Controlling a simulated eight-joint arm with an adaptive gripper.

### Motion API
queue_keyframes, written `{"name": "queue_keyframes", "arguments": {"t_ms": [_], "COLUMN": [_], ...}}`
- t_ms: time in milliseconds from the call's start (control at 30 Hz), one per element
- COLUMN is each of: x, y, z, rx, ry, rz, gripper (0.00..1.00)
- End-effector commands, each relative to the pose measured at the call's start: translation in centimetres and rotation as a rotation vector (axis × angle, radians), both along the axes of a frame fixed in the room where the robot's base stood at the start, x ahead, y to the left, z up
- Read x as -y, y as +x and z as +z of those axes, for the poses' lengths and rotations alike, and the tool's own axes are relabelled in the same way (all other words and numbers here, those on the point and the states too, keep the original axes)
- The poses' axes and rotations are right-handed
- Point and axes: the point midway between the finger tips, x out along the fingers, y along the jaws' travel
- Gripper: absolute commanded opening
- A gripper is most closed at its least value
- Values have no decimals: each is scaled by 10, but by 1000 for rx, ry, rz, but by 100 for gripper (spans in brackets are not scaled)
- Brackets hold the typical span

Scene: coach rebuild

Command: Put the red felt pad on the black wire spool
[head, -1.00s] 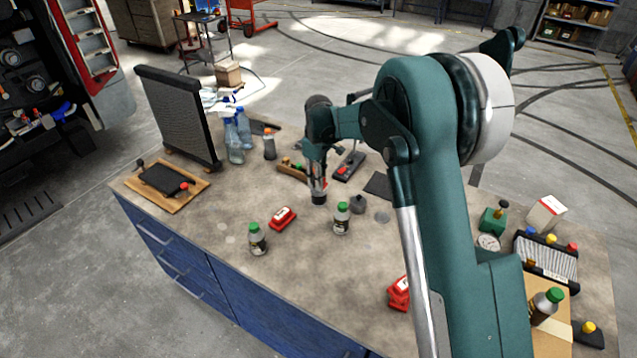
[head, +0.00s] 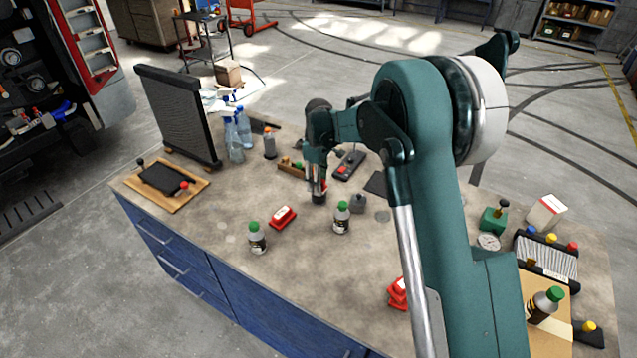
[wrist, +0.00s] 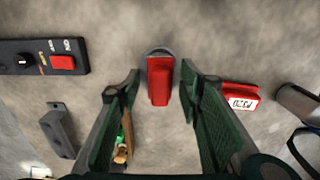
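The red felt pad (wrist: 160,82) shows in the wrist view as a bright red piece between my two fingers. It lies over the black wire spool (wrist: 159,52), whose dark round rim shows at the pad's far end. My gripper (wrist: 161,72) is open, with a visible gap between the pad and each finger. In the head view, my gripper (head: 318,181) is low over the spool (head: 319,198), and a bit of red shows beside the fingers. Whether the pad rests flat on the spool is hard to tell.
A black control box (wrist: 45,57) with a red button and a grey bracket (wrist: 60,130) lie left in the wrist view. A red labelled box (wrist: 240,97) is close to the right finger. Green-capped bottles (head: 342,218) stand nearby.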

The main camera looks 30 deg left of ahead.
Motion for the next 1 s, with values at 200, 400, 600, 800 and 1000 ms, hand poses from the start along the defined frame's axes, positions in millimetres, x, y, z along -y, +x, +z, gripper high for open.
{"name": "queue_keyframes", "arguments": {"t_ms": [200,400,600,800,1000], "x": [0,0,0,0,0], "y": [0,0,0,0,0], "z": [2,15,43,76,104], "rx": [0,0,0,0,0], "ry": [0,0,0,0,0], "rz": [0,0,0,0,0], "gripper": [36,36,36,36,36]}}
